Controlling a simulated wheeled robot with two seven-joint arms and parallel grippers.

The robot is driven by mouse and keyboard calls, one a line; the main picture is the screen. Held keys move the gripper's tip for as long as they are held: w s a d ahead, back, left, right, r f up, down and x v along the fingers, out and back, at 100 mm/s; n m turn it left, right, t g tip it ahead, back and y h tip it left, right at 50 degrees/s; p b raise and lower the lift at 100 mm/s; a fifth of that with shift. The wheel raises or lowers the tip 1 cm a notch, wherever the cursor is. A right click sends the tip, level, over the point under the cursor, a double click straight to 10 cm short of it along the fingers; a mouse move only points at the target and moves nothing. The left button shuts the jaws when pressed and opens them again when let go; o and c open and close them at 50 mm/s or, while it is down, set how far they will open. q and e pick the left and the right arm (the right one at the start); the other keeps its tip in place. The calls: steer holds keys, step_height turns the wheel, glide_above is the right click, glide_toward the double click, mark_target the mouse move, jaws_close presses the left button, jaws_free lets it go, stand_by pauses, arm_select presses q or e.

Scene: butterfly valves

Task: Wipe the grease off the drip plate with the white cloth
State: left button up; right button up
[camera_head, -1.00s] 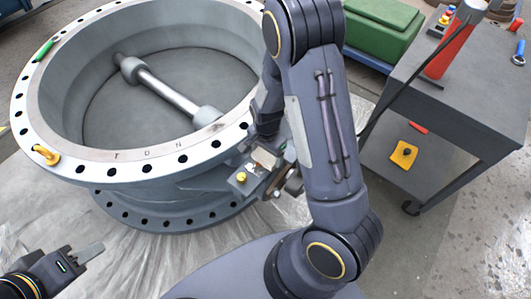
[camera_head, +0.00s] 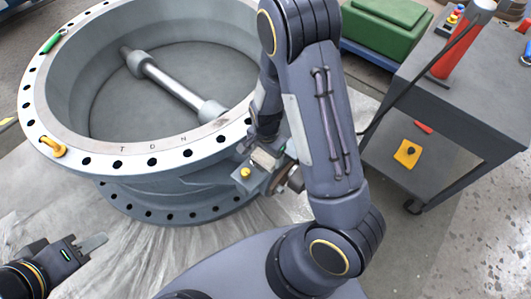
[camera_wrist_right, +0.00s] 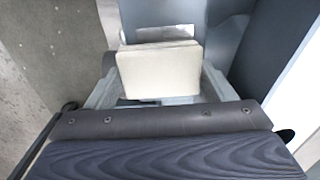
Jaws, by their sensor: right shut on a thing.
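The white cloth (camera_wrist_right: 160,70), a cream folded pad, is held between the fingers of my right gripper (camera_wrist_right: 155,95) in the right wrist view. In the head view the cloth (camera_head: 264,158) shows as a small pale patch at the valve's near right side, over a grey ledge (camera_head: 250,184) with a yellow knob. This ledge may be the drip plate; whether the cloth touches it I cannot tell. I cannot make out grease. My left gripper (camera_head: 90,244) hangs at the lower left, away from the valve and apparently empty; its finger gap is not clear.
The large grey valve ring (camera_head: 140,160) fills the left and centre, with a yellow fitting (camera_head: 52,146) on its rim. A grey cart (camera_head: 465,110) stands at the right with a red cone-shaped item (camera_head: 462,42). A green case (camera_head: 390,30) is behind.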

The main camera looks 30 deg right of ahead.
steer(key=shift+w+d+f, duration=0.1)
steer(key=shift+w+d, duration=0.1)
steer(key=shift+d, duration=0.35)
steer(key=shift+w+d, duration=0.2)
steer(key=shift+d, duration=0.35)
step_height(320, 180, up, 8)
steer(key=p, duration=0.7)
